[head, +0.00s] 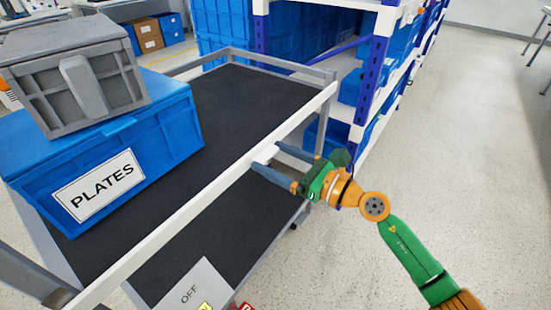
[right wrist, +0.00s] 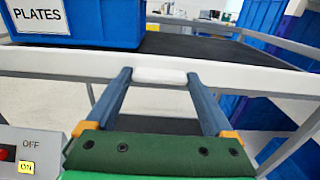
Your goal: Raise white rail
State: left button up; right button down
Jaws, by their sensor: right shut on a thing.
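The white rail (head: 180,217) runs along the near side of the cart, slanting from lower left to upper right in the head view. It crosses the right wrist view (right wrist: 60,65) as a wide white band. My right gripper (head: 266,156) reaches it from the right, around its middle. The blue-grey fingers in the right wrist view (right wrist: 160,76) stand apart, with a brighter white section of the rail between their tips. The gripper is shut on that section. My left gripper is not in view.
The cart has a dark deck (head: 250,100) carrying a blue PLATES crate (head: 170,135) with a grey crate (head: 85,75) on top. A grey switch box (head: 205,275) marked OFF stands at the near end. Blue shelving (head: 372,80) is behind. Open floor lies right.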

aim_at(279, 149)
notch_tip(279, 149, up, 4)
jog(key=shift+f+p, duration=0.2)
jog(key=shift+p, duration=0.6)
jog(key=shift+w+f, duration=0.1)
jog(key=shift+f, duration=0.05)
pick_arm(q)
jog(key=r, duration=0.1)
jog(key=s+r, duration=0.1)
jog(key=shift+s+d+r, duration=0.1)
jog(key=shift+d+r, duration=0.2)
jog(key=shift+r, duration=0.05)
pick_arm(e)
grip_release()
jog(key=shift+s+d+f+b, duration=0.1)
jog(key=shift+s+d+b, duration=0.15)
jog(key=shift+d+b, duration=0.1)
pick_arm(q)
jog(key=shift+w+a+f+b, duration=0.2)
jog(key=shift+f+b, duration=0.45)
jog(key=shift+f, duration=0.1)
pick_arm(e)
jog(key=v, duration=0.6)
jog(key=shift+s, duration=0.2)
jog(key=shift+d, duration=0.1)
